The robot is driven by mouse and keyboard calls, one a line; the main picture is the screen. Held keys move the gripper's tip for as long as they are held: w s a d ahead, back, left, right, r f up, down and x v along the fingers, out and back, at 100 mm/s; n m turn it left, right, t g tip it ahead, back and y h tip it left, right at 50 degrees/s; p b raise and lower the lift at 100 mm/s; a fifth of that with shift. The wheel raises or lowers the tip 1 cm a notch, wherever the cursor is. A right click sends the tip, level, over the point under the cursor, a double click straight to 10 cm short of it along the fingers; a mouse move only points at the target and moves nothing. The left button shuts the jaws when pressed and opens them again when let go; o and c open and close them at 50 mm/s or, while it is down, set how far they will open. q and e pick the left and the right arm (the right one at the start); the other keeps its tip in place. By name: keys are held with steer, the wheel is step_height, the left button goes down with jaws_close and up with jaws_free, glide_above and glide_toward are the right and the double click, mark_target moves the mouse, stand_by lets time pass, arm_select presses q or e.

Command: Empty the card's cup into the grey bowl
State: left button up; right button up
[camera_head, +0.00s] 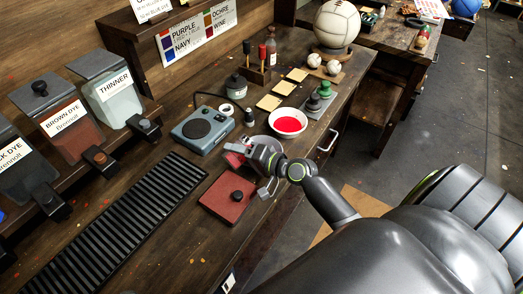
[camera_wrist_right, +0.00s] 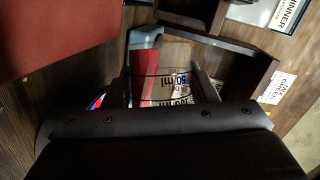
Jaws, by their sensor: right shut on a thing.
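My right gripper (camera_head: 243,151) is shut on a clear measuring cup with "50 ml" marks, seen between its fingers in the right wrist view (camera_wrist_right: 175,82). In the head view, red shows at the cup (camera_head: 234,160), mostly hidden by the gripper; I cannot tell its fill or exact tilt. A grey bowl (camera_head: 262,139) stands just behind the gripper, partly covered by it. Beside it, farther right, is a pale bowl (camera_head: 288,113) with bright red liquid. The colour card (camera_head: 196,34) with PURPLE, NAVY, OCHRE and WINE hangs on the back. My left gripper is not in view.
Weights (camera_head: 319,98) stand behind the pale bowl. A slotted black grate (camera_head: 118,232) and labelled dye dispensers (camera_head: 66,127) fill the left.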

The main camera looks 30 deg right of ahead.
steer(key=shift+w+d+r+m+b, duration=0.1)
steer(key=shift+d+r+m+b, duration=0.3)
steer(key=shift+d+m+b, duration=0.3)
stand_by(1.0)
steer(key=shift+d+r+m+t+y+b, duration=0.4)
steer(key=shift+r+m+y+b, duration=0.15)
steer(key=shift+m+y+b, duration=0.2)
stand_by(1.8)
